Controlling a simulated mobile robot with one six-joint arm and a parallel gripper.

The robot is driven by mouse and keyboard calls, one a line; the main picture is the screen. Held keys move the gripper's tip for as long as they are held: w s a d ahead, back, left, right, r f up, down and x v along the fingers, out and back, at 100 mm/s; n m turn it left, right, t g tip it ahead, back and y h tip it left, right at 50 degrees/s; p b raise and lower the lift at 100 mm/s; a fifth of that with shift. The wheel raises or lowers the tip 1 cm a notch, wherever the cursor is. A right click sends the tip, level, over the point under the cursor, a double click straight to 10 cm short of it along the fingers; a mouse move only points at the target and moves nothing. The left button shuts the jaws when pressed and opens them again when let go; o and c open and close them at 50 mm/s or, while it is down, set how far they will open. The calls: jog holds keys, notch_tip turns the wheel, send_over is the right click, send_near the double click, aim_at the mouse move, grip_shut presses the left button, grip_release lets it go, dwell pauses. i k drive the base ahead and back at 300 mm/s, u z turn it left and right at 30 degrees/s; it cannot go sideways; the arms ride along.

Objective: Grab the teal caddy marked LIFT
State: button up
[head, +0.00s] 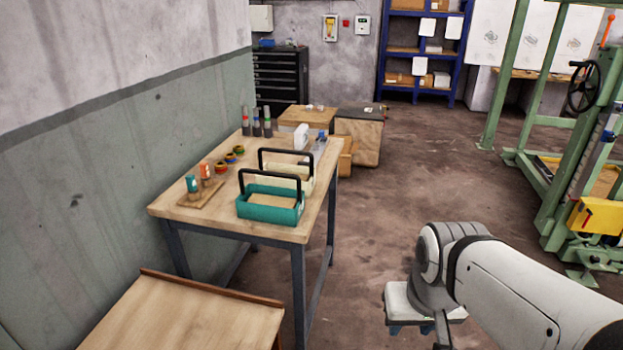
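A teal caddy (268,212) with a black arched handle stands upright on the near right part of the wooden worktable (222,222). It looks empty, with a tan floor; no LIFT marking is readable. A cream caddy (305,184) with a similar black handle stands right behind it, partly hidden by it. My arm comes in from the lower right. What seems to be my gripper (425,307) hangs at its end, low over the floor, well to the right of the table and apart from both caddies. Its fingers are mostly hidden, and nothing held can be made out.
On the table are a wooden board (200,194) with small teal and orange items, several coloured rings, grey cylinders and a white object (301,136). A lower wooden bench (185,312) is in front. Boxes stand behind. A green machine frame (575,150) is at right. Middle floor is clear.

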aim_at(282, 206)
jog(key=z, duration=1.1)
jog(key=i, duration=2.55)
jog(key=u, duration=3.6)
jog(key=i, duration=1)
jog(key=u, duration=0.05)
